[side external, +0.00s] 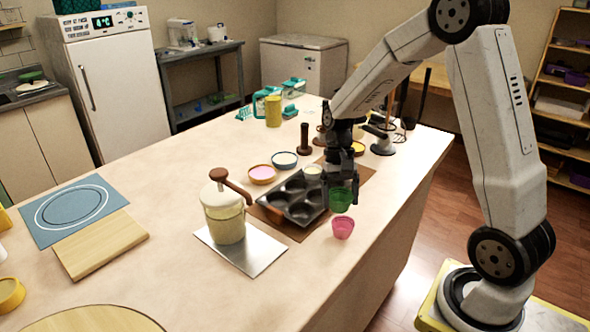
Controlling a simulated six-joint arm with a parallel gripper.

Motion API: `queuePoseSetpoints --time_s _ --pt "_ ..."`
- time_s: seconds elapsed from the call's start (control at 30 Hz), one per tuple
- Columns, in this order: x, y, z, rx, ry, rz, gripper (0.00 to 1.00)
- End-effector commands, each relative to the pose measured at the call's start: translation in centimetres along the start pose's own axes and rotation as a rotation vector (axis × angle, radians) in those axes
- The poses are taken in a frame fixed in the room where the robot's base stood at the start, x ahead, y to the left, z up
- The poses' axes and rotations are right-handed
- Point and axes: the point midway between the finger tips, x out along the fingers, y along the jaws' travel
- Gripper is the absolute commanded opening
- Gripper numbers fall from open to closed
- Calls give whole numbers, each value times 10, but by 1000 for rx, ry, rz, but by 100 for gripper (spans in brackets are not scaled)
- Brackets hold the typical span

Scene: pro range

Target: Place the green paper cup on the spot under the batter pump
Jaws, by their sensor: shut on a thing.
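The green paper cup (341,200) is held in my gripper (341,184), which is shut on it. The cup hangs upright above the counter, just above and behind a pink cup (343,228). The batter pump (225,211) is a clear jar of pale batter with a white lid and a brown handle and spout. It stands on a silvery plate (262,254) to the left of my gripper. The spot under the spout is not clearly visible as a mark.
A dark muffin tin (304,216) on a brown mat lies between the pump and my gripper, with a small pale cup in it. Bowls of pink (262,174) and white (285,160) filling stand behind.

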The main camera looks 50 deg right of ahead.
Motion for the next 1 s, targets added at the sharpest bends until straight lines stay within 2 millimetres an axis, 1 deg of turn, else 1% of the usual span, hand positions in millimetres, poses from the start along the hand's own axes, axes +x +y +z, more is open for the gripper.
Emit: queuePoseSetpoints --time_s 0.03,0.3,0.5,0.6,0.7,1.0 --pt "3 -12 -1 -72 -2 31 30" --pt "20 -68 -2 -417 -18 181 30" --pt "30 -98 2 -597 -29 262 30" --pt "34 -106 3 -648 -33 285 30" --pt "35 -110 4 -673 -35 298 30" --pt "35 -111 4 -680 -35 300 30"
